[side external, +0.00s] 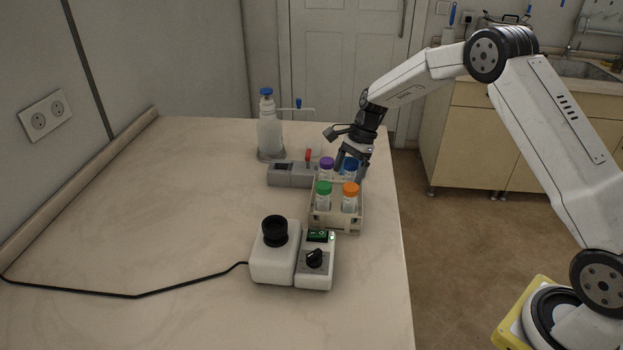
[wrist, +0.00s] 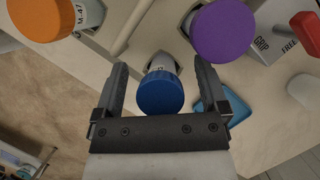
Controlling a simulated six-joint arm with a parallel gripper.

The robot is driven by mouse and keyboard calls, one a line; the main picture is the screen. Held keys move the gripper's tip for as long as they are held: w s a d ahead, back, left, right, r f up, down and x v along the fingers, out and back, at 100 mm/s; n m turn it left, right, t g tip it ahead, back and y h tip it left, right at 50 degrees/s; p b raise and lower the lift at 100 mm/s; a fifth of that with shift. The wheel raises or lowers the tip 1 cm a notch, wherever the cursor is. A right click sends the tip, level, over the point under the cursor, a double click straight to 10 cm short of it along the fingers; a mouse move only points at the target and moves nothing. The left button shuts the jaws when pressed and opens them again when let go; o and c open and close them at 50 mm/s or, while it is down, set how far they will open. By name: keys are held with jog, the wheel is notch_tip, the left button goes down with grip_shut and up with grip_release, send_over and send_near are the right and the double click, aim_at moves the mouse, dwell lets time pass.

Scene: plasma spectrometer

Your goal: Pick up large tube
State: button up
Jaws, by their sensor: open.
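Several large tubes stand upright in a light rack (side external: 335,222) on the table. Their caps are purple (side external: 327,163), blue (side external: 351,164), green (side external: 323,187) and orange (side external: 350,189). In the wrist view, the blue-capped tube (wrist: 160,93) is between the two fingers of my gripper (wrist: 160,80), with a gap on each side. My gripper is open and holds nothing. In the side view it is at the blue cap, partly covering it. The purple cap (wrist: 223,31) is just beyond the right finger, and the orange cap (wrist: 40,15) is at upper left.
A grey device with a red part (side external: 290,174) and a clear bottle with a blue cap (side external: 268,130) stand behind the rack. A white device with a black knob (side external: 290,258) is in front, its cable running left. The table's left side is mostly clear.

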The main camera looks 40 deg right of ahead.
grip_shut()
dwell(0.3)
jog(key=shift+r, duration=5)
